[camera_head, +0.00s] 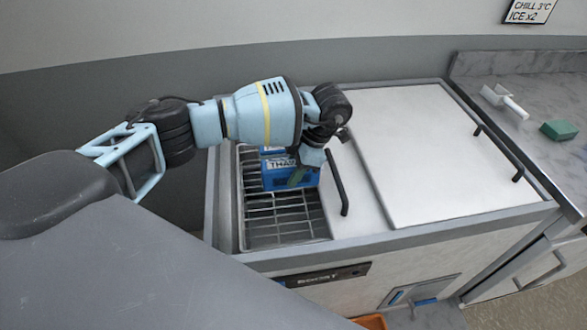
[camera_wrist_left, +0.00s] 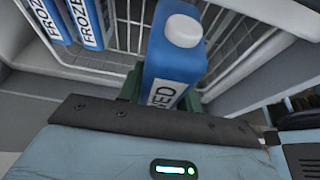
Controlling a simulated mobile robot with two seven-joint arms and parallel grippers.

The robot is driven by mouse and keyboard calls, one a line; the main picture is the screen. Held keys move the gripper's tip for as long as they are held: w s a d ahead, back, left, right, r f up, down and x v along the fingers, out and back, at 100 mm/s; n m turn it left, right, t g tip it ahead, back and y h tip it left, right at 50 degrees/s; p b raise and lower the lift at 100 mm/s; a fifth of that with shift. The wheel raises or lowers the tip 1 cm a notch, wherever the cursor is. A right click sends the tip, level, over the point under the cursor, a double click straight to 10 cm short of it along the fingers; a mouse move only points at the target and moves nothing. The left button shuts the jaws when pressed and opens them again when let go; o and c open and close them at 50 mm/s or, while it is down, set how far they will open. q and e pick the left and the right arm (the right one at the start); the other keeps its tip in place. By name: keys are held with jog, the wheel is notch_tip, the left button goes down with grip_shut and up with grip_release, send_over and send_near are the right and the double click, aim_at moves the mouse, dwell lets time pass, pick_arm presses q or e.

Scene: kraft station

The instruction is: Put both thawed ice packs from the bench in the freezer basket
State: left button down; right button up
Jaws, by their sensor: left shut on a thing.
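My left gripper (camera_head: 297,177) is shut on a blue ice pack (camera_head: 283,178) whose label starts with "THAW". In the left wrist view the held pack (camera_wrist_left: 177,62) has a white cap and a label ending in "ED"; it is between the green fingers. It is over or in the freezer's wire basket (camera_head: 275,230); I cannot tell whether it touches the bottom. Another blue pack (camera_head: 271,150) shows partly behind it. In the left wrist view, two blue packs marked "FROZE" (camera_wrist_left: 88,22) stand in the basket (camera_wrist_left: 245,45). My right gripper is out of view.
White lids (camera_head: 440,150) with dark handles (camera_head: 338,182) cover the freezer's right part. The basket's front part is empty. On the marble bench (camera_head: 545,85) at right lie a white scoop-like thing (camera_head: 504,101) and a green block (camera_head: 559,130); no packs show there.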

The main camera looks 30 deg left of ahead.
pick_arm(q)
jog(key=shift+f, duration=0.35)
jog(key=shift+f, duration=0.1)
jog(key=c, duration=1)
grip_release()
jog(key=shift+o, duration=0.2)
jog(key=v, duration=1.3)
jog(key=shift+s+a, duration=0.15)
